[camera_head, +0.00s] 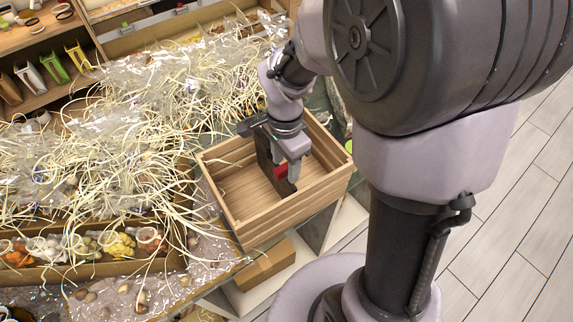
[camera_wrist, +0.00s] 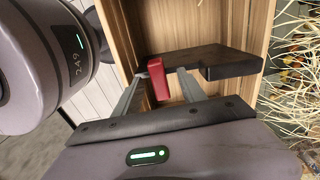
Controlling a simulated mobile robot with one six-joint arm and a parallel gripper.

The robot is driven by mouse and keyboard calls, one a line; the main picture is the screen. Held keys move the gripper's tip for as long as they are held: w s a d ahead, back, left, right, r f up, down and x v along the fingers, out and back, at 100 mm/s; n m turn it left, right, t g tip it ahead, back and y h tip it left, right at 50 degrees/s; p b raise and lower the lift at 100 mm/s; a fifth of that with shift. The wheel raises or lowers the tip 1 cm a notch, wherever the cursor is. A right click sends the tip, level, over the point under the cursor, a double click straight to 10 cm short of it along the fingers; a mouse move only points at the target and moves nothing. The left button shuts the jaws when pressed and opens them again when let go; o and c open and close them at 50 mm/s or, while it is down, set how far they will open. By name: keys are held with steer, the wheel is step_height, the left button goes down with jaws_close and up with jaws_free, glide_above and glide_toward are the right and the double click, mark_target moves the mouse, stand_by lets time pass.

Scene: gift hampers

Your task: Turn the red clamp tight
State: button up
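The red clamp (camera_wrist: 158,78) is a small red block in the wrist view, in the space between my two fingers. It sits at the end of a dark, flat bar (camera_wrist: 222,62) inside the wooden crate. The clamp also shows in the head view (camera_head: 281,171), partly hidden by my gripper. My gripper (camera_wrist: 162,72) reaches down into the crate with its fingers apart on both sides of the clamp. The clamp is close to the left finger, and a gap shows toward the right finger. I cannot tell whether the left finger touches it.
The wooden crate (camera_head: 226,208) has walls on all sides of my gripper. Pale shredded filler (camera_head: 120,150) and clear wrap cover the table on the left. Grey tiled floor (camera_head: 520,230) is free on the right.

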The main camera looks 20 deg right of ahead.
mark_target(286, 166)
stand_by(0.4)
step_height(286, 166, up, 7)
steer(key=p, duration=0.5)
steer(key=shift+r+p, duration=0.15)
steer(key=shift+p, duration=0.25)
